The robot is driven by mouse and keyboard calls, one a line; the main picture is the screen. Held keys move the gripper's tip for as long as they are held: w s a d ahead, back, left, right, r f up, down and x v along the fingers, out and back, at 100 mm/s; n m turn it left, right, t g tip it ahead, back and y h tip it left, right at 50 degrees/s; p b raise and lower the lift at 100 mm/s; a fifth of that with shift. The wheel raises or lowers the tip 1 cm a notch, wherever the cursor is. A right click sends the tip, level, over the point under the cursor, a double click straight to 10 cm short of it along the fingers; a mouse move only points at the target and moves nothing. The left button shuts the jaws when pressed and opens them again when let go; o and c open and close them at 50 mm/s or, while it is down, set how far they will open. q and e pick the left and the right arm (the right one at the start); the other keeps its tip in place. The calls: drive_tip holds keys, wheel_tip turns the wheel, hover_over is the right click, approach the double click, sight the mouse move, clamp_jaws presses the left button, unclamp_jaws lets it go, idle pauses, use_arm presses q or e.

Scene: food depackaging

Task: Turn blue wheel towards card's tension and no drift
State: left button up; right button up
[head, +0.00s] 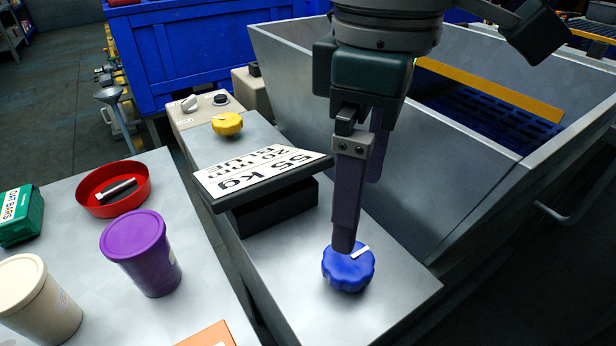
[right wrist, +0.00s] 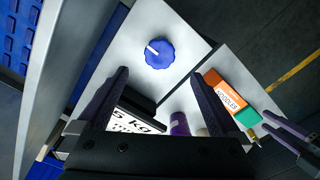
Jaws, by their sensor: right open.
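The blue wheel (head: 348,270) sits on the metal bench top near its front end, with a white mark on its rim pointing up and right. It also shows in the right wrist view (right wrist: 160,54). The card (head: 262,170) lies tilted on a black stand, reading "55 kg" and "20 mm", with a lower line hard to read. My right gripper (head: 359,212) is open and points down; one finger overlaps the wheel's back edge in the head view, and I cannot tell if it touches. My left gripper (right wrist: 263,118) shows only in the right wrist view, its fingers apart.
A yellow wheel (head: 227,124) and a control box (head: 205,108) stand behind the card. A metal hopper (head: 360,150) rises to the right. The left table holds a red bowl (head: 137,196), a purple tub (head: 140,255), a cream tub (head: 40,300) and green and orange boxes.

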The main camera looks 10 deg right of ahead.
sight(350, 260)
wheel_tip(350, 260, down, 10)
drive_tip(key=shift+r+b, duration=0.2)
drive_tip(key=shift+b, duration=0.55)
drive_tip(key=shift+r, duration=0.1)
drive_tip(key=c, duration=1.3)
